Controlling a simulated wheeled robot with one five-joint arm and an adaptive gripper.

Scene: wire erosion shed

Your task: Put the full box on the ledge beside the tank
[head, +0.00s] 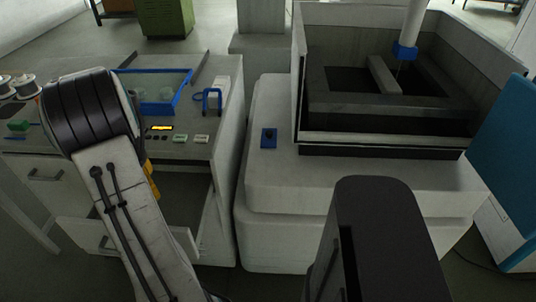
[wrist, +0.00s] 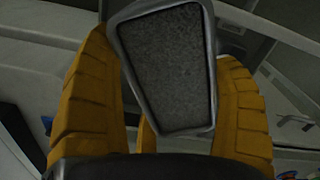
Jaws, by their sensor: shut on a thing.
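My gripper (wrist: 164,68) has yellow ribbed fingers on both sides of a grey-rimmed box (wrist: 207,75) in the wrist view. It is shut on the box, which is filled with dark grainy material and appears tilted in the picture. In the head view only a bit of yellow gripper (head: 151,180) shows past my arm, low in front of the bench; the box is hidden there. The tank (head: 385,139) is an open, pale-walled basin at the upper right. The pale ledge (head: 263,112) runs along its left side, apart from my gripper.
The bench (head: 222,150) at left carries a blue-edged tray (head: 184,90), a blue-handled item (head: 212,101) and spools (head: 24,86). A drawer (head: 84,233) sticks out. A blue cabinet (head: 505,150) stands right.

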